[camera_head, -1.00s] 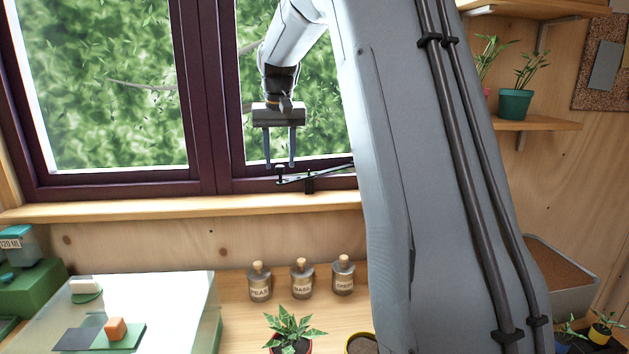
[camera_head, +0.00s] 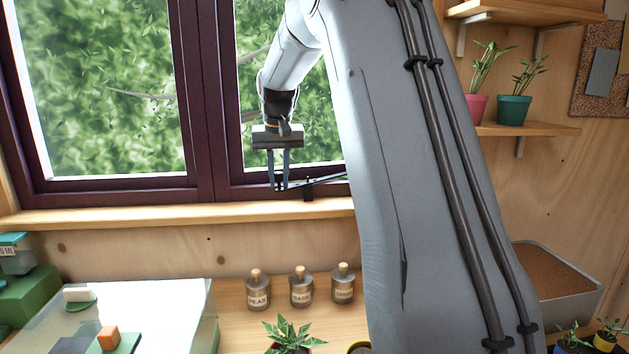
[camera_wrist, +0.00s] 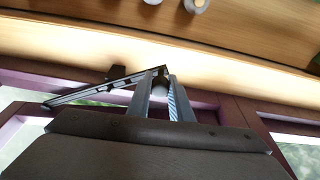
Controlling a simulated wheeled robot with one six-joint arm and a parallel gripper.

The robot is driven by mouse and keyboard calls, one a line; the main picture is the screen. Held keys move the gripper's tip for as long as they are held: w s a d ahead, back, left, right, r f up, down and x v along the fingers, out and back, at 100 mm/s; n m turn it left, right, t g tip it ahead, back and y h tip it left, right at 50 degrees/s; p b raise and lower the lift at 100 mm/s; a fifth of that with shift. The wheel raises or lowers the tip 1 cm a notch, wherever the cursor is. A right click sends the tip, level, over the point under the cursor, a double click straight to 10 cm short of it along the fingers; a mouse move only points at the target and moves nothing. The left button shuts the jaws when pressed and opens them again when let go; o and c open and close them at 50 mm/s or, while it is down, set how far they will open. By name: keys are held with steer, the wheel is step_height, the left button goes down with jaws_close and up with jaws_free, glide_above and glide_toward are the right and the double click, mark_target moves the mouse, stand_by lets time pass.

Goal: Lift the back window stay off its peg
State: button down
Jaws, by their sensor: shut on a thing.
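The window stay (camera_head: 328,179) is a thin dark bar low at the right-hand window sash; it also shows in the wrist view (camera_wrist: 90,92). A short dark peg (camera_head: 308,190) stands on the bottom frame under the bar. My gripper (camera_head: 280,186) points down and is shut on the knob at the stay's left end. The stay's right end is hidden behind my arm in the head view.
The wooden sill (camera_head: 160,214) runs below the dark window frame (camera_head: 205,110). Several corked bottles, including one (camera_head: 301,288), and a potted plant (camera_head: 288,332) stand on the bench below. Shelves with plants are at the right. The air above the sill left of my gripper is clear.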

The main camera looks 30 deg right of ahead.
steer(key=shift+w+d+r+y+p, duration=0.1)
steer(key=shift+d+r+y+p, duration=0.2)
steer(key=shift+r+p, duration=0.7)
steer(key=shift+s+d+r+y+p, duration=0.15)
steer(key=shift+r+y+p, duration=0.2)
steer(key=shift+r+p, duration=0.65)
steer(key=shift+w+d+r+y+p, duration=0.3)
steer(key=shift+r+p, duration=0.4)
steer(key=shift+p, duration=0.55)
steer(key=shift+s+a, duration=0.1)
steer(key=shift+s, duration=0.05)
steer(key=shift+r, duration=0.1)
steer(key=shift+d+r+y+p, duration=0.3)
steer(key=shift+r+p, duration=0.3)
steer(key=shift+d+r+y+p, duration=0.25)
steer(key=shift+r+p, duration=0.35)
steer(key=shift+d+r+y+p, duration=0.3)
steer(key=shift+r+p, duration=0.3)
steer(key=c, duration=1.5)
jaws_free()
steer(key=shift+f, duration=0.1)
steer(key=v, duration=0.7)
steer(key=shift+w+p, duration=0.25)
steer(key=shift+p, duration=0.05)
